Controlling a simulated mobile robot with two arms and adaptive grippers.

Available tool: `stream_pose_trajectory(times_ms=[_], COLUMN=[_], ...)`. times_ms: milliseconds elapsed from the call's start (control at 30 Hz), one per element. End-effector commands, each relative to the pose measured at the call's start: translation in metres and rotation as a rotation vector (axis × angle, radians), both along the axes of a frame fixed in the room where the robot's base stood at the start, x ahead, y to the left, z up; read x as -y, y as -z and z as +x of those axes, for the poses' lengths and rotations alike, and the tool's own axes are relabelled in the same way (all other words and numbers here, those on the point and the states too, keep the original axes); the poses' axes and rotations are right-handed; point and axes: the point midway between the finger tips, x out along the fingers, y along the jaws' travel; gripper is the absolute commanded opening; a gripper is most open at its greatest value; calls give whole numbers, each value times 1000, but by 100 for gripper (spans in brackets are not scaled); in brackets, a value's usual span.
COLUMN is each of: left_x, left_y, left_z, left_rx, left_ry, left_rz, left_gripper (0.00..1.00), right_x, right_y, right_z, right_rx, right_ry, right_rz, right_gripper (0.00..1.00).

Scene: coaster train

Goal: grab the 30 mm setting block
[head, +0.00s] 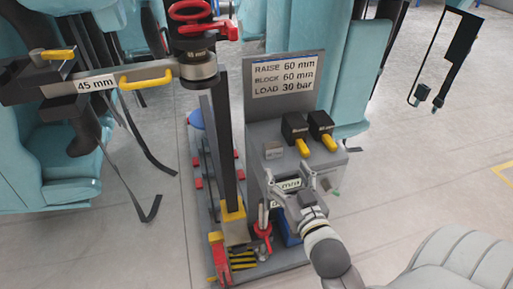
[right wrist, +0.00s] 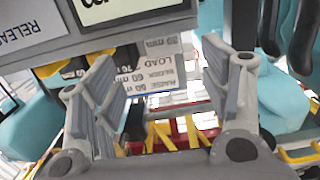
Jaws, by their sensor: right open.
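Two dark blocks with yellow handles stand on top of a grey cabinet in the head view, a left block (head: 294,127) and a right block (head: 321,122). Their small labels are too blurred to read surely, so I cannot tell which is the 30 mm block. A dark block with yellow (right wrist: 128,58) shows partly beyond the fingers in the right wrist view. My right gripper (head: 300,186) is open and empty, in front of the cabinet's face and below the blocks. Its two spread fingers also show in the right wrist view (right wrist: 162,92). My left gripper is not in view.
A "45 mm" label (head: 95,83) marks machinery at upper left. Teal seats surround.

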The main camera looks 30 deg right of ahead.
Motion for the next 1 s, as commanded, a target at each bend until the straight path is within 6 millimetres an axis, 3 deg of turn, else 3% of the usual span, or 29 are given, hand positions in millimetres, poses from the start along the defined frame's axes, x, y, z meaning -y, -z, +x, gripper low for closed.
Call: stream_pose_trajectory(times_ms=[167, 500, 733, 1000], left_x=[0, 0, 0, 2], left_y=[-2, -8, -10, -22], left_z=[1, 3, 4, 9], left_rx=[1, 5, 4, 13], left_ry=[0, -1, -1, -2], left_rz=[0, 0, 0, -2], left_gripper=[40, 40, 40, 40], right_x=[4, 13, 15, 20], right_y=[-7, -5, -4, -2], right_z=[8, 48, 60, 94], right_rx=[19, 16, 17, 15], right_ry=[5, 4, 4, 4], right_rz=[-4, -4, -3, -5], right_gripper=[70, 70, 70, 70])
